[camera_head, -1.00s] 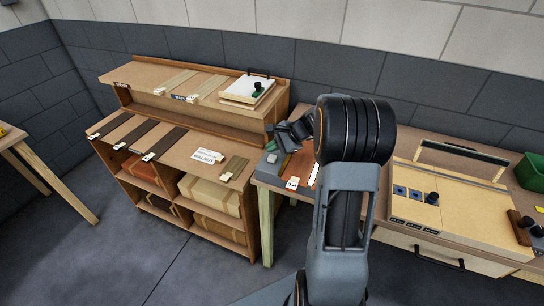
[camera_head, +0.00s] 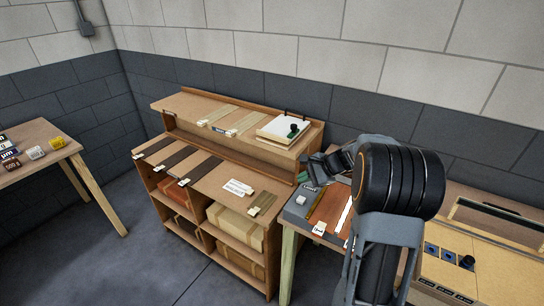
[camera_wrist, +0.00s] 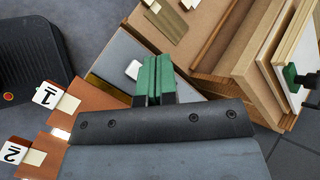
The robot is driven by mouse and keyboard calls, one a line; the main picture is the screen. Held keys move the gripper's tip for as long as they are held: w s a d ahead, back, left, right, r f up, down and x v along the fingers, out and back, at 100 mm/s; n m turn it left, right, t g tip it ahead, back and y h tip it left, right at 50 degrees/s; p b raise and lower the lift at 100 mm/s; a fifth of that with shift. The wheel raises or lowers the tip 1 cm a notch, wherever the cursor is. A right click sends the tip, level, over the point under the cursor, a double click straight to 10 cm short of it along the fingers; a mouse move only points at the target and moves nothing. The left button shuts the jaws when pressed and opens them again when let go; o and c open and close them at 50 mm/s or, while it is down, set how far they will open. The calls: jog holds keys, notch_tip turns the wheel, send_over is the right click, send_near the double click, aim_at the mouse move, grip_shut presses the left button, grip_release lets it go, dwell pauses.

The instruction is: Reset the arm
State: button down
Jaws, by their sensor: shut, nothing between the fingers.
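My gripper (camera_wrist: 153,76) is shut and empty in the wrist view, its green finger pads together. It hangs over the edge of a workbench beside a grey plate (camera_wrist: 110,52) with a small white block (camera_wrist: 133,69) on it. In the head view my arm reaches across the bench front, and the gripper end is mostly hidden behind my black wrist joint. The bench top (camera_head: 326,245) carries reddish-brown sheets (camera_head: 334,208) and the grey plate (camera_head: 297,209).
A shelf unit (camera_head: 225,188) with veneer strips, labels and boxes stands left of the bench. A side table (camera_head: 35,147) with small labelled blocks stands far left. A tan press box (camera_head: 455,262) sits right. Floor between is clear.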

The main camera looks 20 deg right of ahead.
jog(key=shift+s+d+f+n, duration=0.1)
jog(key=shift+s+f+n, duration=0.05)
jog(key=shift+f+n, duration=0.2)
jog(key=s+f+n+g, duration=0.1)
jog(key=s, duration=0.1)
jog(key=s+f+n+g+h, duration=0.1)
jog(key=s, duration=0.1)
jog(key=shift+f, duration=0.2)
jog(key=s+n, duration=0.1)
jog(key=s+a+n+h, duration=0.1)
jog(key=shift+s+r+g, duration=0.15)
jog(key=shift+s+g, duration=0.15)
jog(key=shift+g, duration=0.1)
jog(key=s+a+r+n+t+h, duration=0.1)
jog(key=s+a+r+n+h, duration=0.1)
jog(key=s+a+r+n, duration=0.2)
jog(key=s+a+r+n+h, duration=0.3)
jog(key=s+a+r+n, duration=0.2)
jog(key=s, duration=0.5)
jog(key=shift+s+a+n+t, duration=0.3)
jog(key=shift+a+n+t, duration=0.1)
jog(key=shift+n, duration=0.85)
jog(key=shift+d, duration=0.1)
